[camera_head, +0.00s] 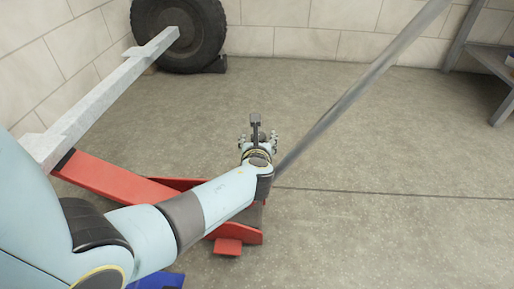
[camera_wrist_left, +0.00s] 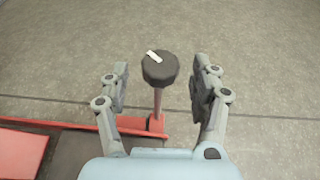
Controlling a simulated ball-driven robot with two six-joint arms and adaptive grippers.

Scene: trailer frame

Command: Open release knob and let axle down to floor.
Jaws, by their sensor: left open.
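The release knob (camera_wrist_left: 159,68) is a black round cap with a white mark, on a thin reddish stem, in the left wrist view. My left gripper (camera_wrist_left: 160,92) is open, with one finger on each side of the knob and a gap on both sides. In the head view the left gripper (camera_head: 257,138) is over the red jack (camera_head: 115,182), which my left arm partly hides. The grey axle beam (camera_head: 100,98) runs from the wheel to the jack's left end, raised above the floor. My right gripper is out of view.
A long grey jack handle (camera_head: 350,95) slants up to the right from beside my left gripper. A black tyre (camera_head: 180,32) stands against the back wall. A metal shelf (camera_head: 492,62) is at the far right. The floor in the middle and right is clear.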

